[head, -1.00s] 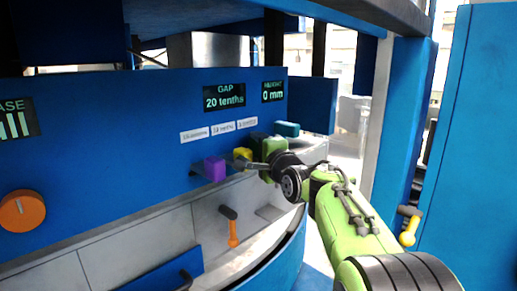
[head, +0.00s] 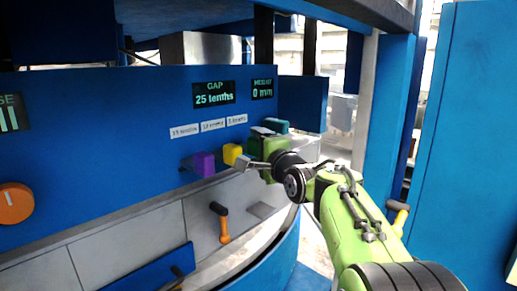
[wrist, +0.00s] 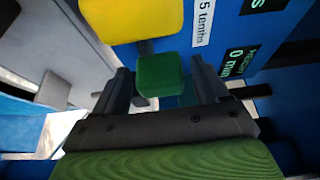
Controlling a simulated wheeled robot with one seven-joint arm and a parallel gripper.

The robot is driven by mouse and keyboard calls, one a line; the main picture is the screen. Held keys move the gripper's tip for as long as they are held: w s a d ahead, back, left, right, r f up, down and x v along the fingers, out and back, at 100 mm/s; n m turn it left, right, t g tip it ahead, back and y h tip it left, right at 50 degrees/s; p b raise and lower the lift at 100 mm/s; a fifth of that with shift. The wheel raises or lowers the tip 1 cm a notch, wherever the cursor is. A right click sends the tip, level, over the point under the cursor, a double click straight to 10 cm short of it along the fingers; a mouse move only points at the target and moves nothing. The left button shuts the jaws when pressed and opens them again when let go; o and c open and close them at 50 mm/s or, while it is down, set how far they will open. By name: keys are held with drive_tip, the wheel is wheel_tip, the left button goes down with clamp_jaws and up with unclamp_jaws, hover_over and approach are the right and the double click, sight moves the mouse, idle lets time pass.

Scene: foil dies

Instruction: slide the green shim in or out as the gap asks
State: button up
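The green shim (wrist: 160,75) shows as a green block between the two fingers in the wrist view. My gripper (wrist: 163,82) is open around it, with a narrow gap seen on each side. In the head view my gripper (head: 254,150) is at the blue panel, right of the yellow block (head: 231,154), and mostly hides the green shim. The gap display (head: 214,94) reads 25 tenths. The height display (head: 262,88) reads 0 mm.
A purple block (head: 204,163) sticks out left of the yellow one, and a teal block (head: 276,125) is just right of my gripper. The yellow block (wrist: 132,18) is close to the fingers in the wrist view. An orange-handled lever (head: 222,225) hangs below.

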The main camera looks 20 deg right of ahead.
drive_tip(key=s+b, duration=0.3)
drive_tip(key=s, duration=1.2)
drive_tip(key=shift+s+b, duration=0.35)
drive_tip(key=shift+s, duration=0.05)
drive_tip(key=shift+a, duration=0.1)
drive_tip(key=s+a+f+n+g+y, duration=0.1)
drive_tip(key=s+a+f+n+g, duration=0.35)
drive_tip(key=f, duration=0.45)
drive_tip(key=s+a+f+n+g, duration=0.3)
drive_tip(key=a+f+n, duration=0.3)
drive_tip(key=f, duration=0.2)
drive_tip(key=s+a+f+n+g+h, duration=0.1)
drive_tip(key=s+f+n+g, duration=0.4)
drive_tip(key=s+f, duration=0.6)
drive_tip(key=shift+s+n, duration=0.55)
drive_tip(key=shift+n, duration=0.7)
